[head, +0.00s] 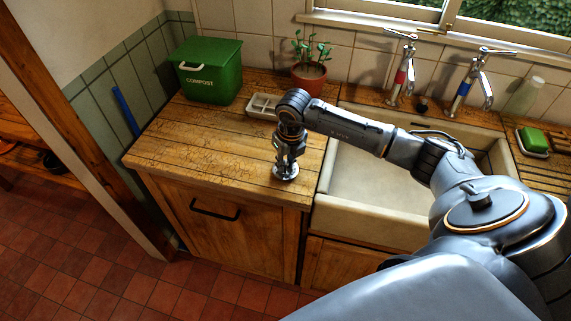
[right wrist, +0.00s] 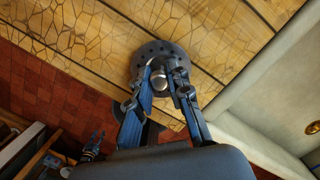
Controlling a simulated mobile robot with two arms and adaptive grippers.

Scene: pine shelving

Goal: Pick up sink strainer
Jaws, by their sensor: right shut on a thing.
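The sink strainer (head: 286,174) is a small round metal disc near the front right edge of the wooden counter, left of the sink. In the right wrist view the strainer (right wrist: 150,52) is a dark perforated disc with a light round knob in its middle. My right gripper (head: 285,166) points straight down over it. Its fingertips (right wrist: 172,77) are closed around the knob. The fingers hide part of the disc. I cannot tell whether the strainer touches the counter or is just above it.
The wooden counter (head: 200,140) is mostly bare. A green compost bin (head: 208,72), a divided pale tray (head: 262,104) and a potted plant (head: 309,76) stand behind. The pale sink (head: 375,190) is right, with two taps behind. Green soap (head: 533,138) lies far right.

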